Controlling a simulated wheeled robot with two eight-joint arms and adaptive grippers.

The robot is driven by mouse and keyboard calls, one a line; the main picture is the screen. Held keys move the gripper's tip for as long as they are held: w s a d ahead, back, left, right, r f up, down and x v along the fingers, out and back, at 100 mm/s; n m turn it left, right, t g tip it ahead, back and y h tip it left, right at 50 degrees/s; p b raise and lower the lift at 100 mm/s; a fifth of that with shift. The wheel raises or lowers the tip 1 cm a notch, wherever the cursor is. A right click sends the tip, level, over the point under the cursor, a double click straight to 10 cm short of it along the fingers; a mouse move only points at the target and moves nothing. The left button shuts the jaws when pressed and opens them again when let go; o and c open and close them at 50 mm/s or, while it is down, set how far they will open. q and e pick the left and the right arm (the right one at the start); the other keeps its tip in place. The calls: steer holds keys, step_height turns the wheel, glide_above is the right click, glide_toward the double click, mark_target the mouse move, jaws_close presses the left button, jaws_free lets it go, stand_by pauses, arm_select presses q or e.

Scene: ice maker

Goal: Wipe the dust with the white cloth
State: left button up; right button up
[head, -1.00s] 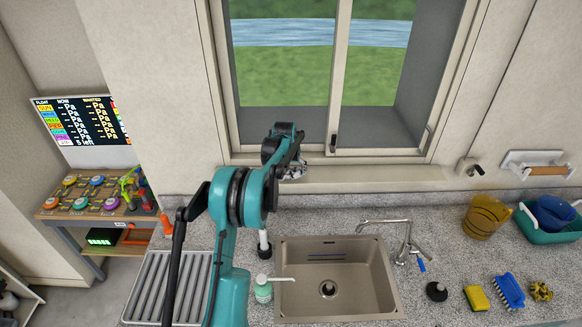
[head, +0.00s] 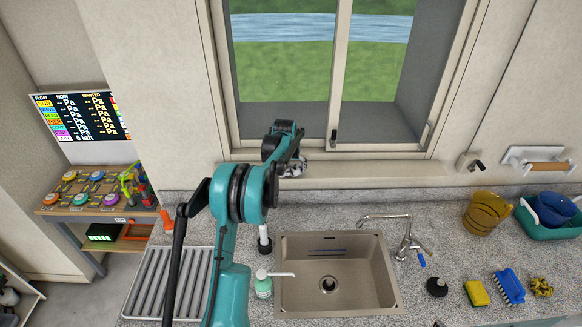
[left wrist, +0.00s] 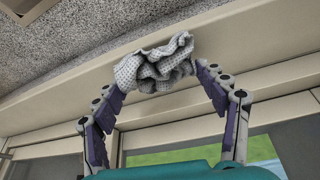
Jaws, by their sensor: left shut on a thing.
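The white cloth (left wrist: 155,66) is crumpled and has a fine dotted texture in the left wrist view. My left gripper (left wrist: 160,84) is shut on it, with a finger at each side of the bunched cloth. In the head view my left gripper (head: 291,167) is at the window sill (head: 370,172), left of the sill's middle, with a little of the cloth showing. The cloth is against or just above the sill; I cannot tell which. I can make out no clear dust; the arm hides part of the sill. My right gripper is out of view.
Below the sill is a speckled counter with a sink (head: 338,275), faucet (head: 408,245) and soap dispenser (head: 263,286). A yellow sponge (head: 476,293), blue brush (head: 509,286), amber pitcher (head: 485,213) and teal basin (head: 535,229) stand at right. The sill right of my gripper is clear.

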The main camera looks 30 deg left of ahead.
arm_select(q)
steer(key=shift+f+b, duration=0.55)
steer(key=shift+f, duration=0.25)
steer(key=shift+w+a+r, duration=0.1)
steer(key=shift+w+a, duration=0.45)
steer(key=shift+w, duration=0.3)
steer(key=shift+w+a+r, duration=0.1)
steer(key=shift+w+a, duration=0.4)
steer(key=shift+w, duration=0.35)
steer(key=shift+f, duration=0.25)
steer(key=shift+s+d+f+b, duration=0.15)
steer(key=shift+s+d+b, duration=0.2)
steer(key=shift+s+b, duration=0.2)
steer(key=shift+c, duration=0.3)
steer(key=shift+s+d+b, duration=0.3)
steer(key=shift+s+d, duration=0.1)
steer(key=shift+s, duration=0.2)
steer(key=shift+s+d+b, duration=0.3)
steer(key=shift+s+d, duration=0.1)
steer(key=shift+s, duration=0.2)
steer(key=shift+c, duration=0.8)
steer(key=shift+r+p, duration=1.5)
steer(key=shift+r, duration=1.6)
